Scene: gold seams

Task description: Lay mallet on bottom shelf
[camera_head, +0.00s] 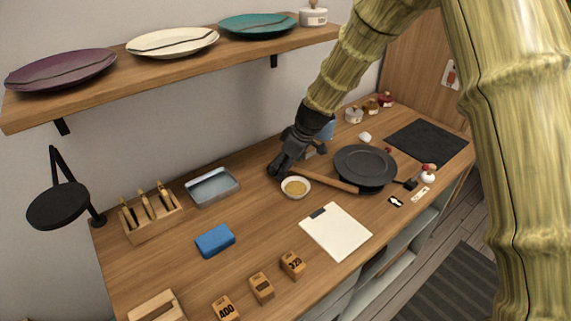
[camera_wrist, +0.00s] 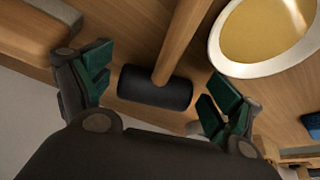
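The mallet lies on the wooden counter. Its black cylindrical head (camera_wrist: 155,88) and part of its wooden handle show in the wrist view. In the head view its handle (camera_head: 332,182) runs right behind the small bowl toward the dark plate; my gripper mostly hides the head. My gripper (camera_head: 281,168) is low over the counter. In the wrist view my gripper (camera_wrist: 160,82) is open, with one green-padded finger beyond each end of the mallet head, with gaps. Pale shelving (camera_head: 386,284) shows under the counter's front edge; which level is lowest is unclear.
A bowl of golden powder (camera_head: 296,187) sits close to the mallet head. A dark plate (camera_head: 365,166) is near the handle end. A grey tray (camera_head: 212,187), blue block (camera_head: 215,241) and clipboard (camera_head: 336,231) lie around. A wall shelf (camera_head: 190,68) with plates hangs above.

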